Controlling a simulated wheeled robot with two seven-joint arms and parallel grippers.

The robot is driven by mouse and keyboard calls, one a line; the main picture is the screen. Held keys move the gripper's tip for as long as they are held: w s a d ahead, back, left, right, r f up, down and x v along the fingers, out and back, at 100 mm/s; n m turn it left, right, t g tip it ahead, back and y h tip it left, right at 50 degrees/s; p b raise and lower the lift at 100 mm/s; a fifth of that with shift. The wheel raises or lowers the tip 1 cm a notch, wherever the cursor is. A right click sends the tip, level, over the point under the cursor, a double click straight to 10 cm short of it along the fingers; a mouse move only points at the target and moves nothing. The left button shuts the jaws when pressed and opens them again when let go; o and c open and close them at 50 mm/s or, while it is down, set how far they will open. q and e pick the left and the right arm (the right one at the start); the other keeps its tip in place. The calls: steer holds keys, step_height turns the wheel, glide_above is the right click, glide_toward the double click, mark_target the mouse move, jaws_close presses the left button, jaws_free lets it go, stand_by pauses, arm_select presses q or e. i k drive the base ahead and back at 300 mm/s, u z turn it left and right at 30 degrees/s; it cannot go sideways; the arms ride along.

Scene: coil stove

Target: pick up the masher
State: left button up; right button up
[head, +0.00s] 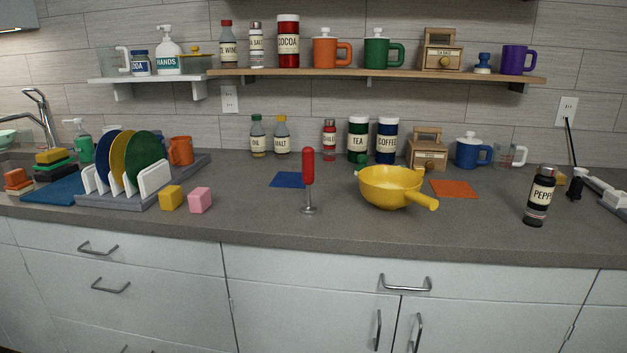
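The masher (308,180) stands upright on the grey countertop near the middle of the head view. It has a thick red handle on top, a thin metal shaft and a small metal foot resting on the counter. It is fully visible, with nothing in front of it. Neither of my grippers shows in the head view.
A yellow pan (392,187) sits right of the masher, its handle pointing front right. A blue mat (287,180) lies behind it. Yellow (171,198) and pink (200,200) blocks and a dish rack (125,199) are left. A pepper jar (539,197) stands right.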

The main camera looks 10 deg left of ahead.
mark_target(308, 152)
steer(key=u, duration=0.55)
steer(key=k, duration=0.65)
steer(key=u, duration=0.75)
steer(key=i, duration=1.05)
steer(key=z, duration=1.05)
steer(key=i, duration=0.75)
steer(key=z, duration=0.8)
